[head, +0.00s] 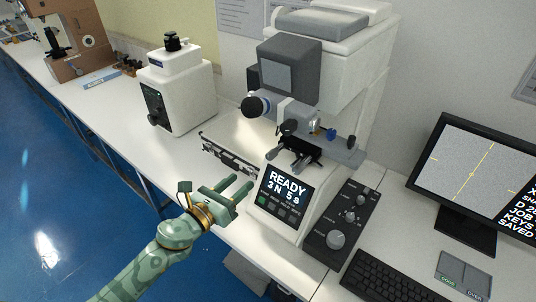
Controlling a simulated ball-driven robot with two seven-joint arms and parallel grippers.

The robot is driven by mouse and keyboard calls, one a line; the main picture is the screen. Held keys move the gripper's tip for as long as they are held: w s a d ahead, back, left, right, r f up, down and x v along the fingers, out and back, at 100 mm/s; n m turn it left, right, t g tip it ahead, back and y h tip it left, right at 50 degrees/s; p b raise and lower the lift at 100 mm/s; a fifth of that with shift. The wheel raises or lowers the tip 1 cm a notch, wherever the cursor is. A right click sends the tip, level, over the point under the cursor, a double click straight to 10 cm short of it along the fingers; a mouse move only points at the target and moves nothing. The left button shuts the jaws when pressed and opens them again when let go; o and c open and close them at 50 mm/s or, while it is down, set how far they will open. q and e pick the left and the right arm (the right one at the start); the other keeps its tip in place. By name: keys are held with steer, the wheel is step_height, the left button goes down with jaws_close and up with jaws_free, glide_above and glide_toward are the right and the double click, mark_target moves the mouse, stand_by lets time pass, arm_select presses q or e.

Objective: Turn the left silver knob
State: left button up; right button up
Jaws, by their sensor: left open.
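A black control box (325,252) stands on the bench to the right of the tester's display. It carries a large silver knob (336,239) near its front end, which is the leftmost one in the picture. Two smaller silver knobs, a middle one (350,216) and a rear one (360,199), sit behind it. My left gripper (240,186) is open and empty, in front of the tester and left of its display. It is well to the left of the knobs and touches none of them. My right gripper is out of view.
The hardness tester (330,85), with a lit display (286,192), stands between my gripper and the control box. A keyboard (385,280) and a monitor (478,175) are at the right. A smaller white device (180,92) stands at the left. The bench left of the tester has free room.

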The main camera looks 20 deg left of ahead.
mark_target(268, 158)
arm_select(q)
steer(key=x, duration=1.3)
steer(key=shift+w+d+f, duration=0.1)
steer(key=shift+w, duration=0.15)
jaws_close()
